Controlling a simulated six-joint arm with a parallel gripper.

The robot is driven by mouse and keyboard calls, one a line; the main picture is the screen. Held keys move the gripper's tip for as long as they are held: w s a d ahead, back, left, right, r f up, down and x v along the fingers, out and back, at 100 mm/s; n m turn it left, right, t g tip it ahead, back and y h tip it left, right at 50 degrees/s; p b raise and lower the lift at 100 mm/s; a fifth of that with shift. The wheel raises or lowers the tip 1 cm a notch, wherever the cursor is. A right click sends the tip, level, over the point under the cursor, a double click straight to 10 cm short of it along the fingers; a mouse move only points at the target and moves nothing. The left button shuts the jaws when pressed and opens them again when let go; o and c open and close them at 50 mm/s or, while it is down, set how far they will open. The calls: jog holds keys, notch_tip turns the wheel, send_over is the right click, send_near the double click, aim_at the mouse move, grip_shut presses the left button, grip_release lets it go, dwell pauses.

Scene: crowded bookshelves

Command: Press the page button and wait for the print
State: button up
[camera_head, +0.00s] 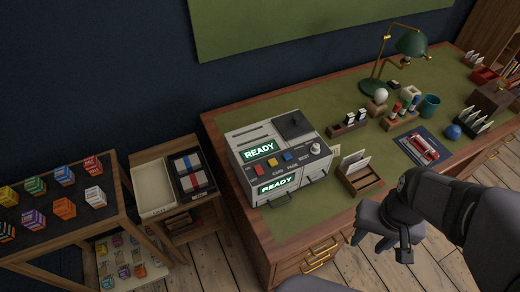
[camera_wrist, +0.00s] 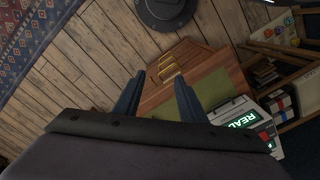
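The printer (camera_head: 280,155) is a grey-white box on the desk. It has two lit displays, both reading READY, and a row of small coloured buttons (camera_head: 287,157) on its sloped front, with a white knob at the right. The button labels are too small to tell surely which is the page button. My gripper (camera_head: 403,256) is right of and in front of the printer, by the desk's front edge, apart from the buttons. In the wrist view its two blue fingers (camera_wrist: 157,97) are spread with nothing between them. The printer shows partly there too (camera_wrist: 243,120).
A wooden card holder (camera_head: 360,182) stands right of the printer. A red model car on a blue mat (camera_head: 408,140), a stamp rack, a cup and a green lamp (camera_head: 411,44) are further right. A side table with trays (camera_head: 153,185) and a shelf of coloured boxes stand left.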

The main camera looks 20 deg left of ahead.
grip_shut()
dwell(1.8)
